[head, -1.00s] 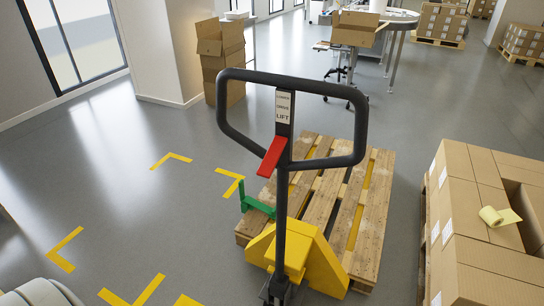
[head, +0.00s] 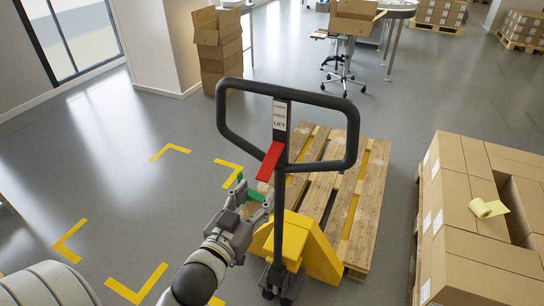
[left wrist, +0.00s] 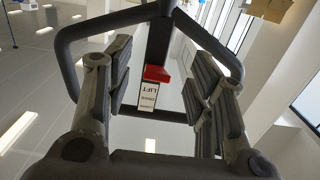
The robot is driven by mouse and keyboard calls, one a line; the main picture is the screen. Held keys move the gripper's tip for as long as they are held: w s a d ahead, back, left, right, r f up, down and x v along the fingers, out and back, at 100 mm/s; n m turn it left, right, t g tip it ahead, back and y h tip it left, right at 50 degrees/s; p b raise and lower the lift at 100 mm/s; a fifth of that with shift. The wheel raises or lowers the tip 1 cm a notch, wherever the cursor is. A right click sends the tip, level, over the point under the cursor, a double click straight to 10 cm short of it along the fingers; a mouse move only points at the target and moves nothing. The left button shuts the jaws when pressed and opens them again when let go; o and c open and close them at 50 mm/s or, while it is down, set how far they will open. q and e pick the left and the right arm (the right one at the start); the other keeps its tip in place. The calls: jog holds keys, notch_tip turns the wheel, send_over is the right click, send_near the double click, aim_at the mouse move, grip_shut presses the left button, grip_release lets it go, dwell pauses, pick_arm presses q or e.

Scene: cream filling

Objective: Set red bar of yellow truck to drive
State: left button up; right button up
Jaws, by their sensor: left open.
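The yellow pallet truck (head: 317,250) stands with a dark post and loop handle (head: 225,110). The red bar (head: 270,161) sits on the post inside the loop, below a white label plate (head: 280,115), and slants down to the left. My left gripper (head: 257,194) is below the red bar, left of the post, apart from the bar. In the left wrist view its open fingers (left wrist: 160,62) are on both sides of the view, with the red bar (left wrist: 157,74) and the label plate (left wrist: 148,95) showing between them. My right gripper is not in view.
A wooden pallet (head: 372,190) lies behind the truck. Stacked cardboard boxes (head: 480,260) with a yellow roll (head: 488,208) stand at the right. Yellow marks (head: 170,151) border open floor at the left.

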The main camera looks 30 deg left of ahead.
aim_at(268, 169)
pick_arm(q)
jog(key=r, duration=0.2)
jog(key=shift+s+r+t, duration=0.2)
jog(key=shift+r+t, duration=0.1)
jog(key=shift+r, duration=0.1)
jog(key=w+p, duration=0.1)
jog(key=w, duration=0.2)
jog(key=w+p, duration=0.1)
jog(key=w, duration=0.5)
jog(key=shift+w+a+p, duration=0.2)
jog(key=shift+a+p, duration=0.15)
jog(key=shift+p, duration=0.05)
jog(key=shift+w+f, duration=0.1)
jog(key=shift+w, duration=0.55)
jog(key=shift+c, duration=0.3)
grip_shut()
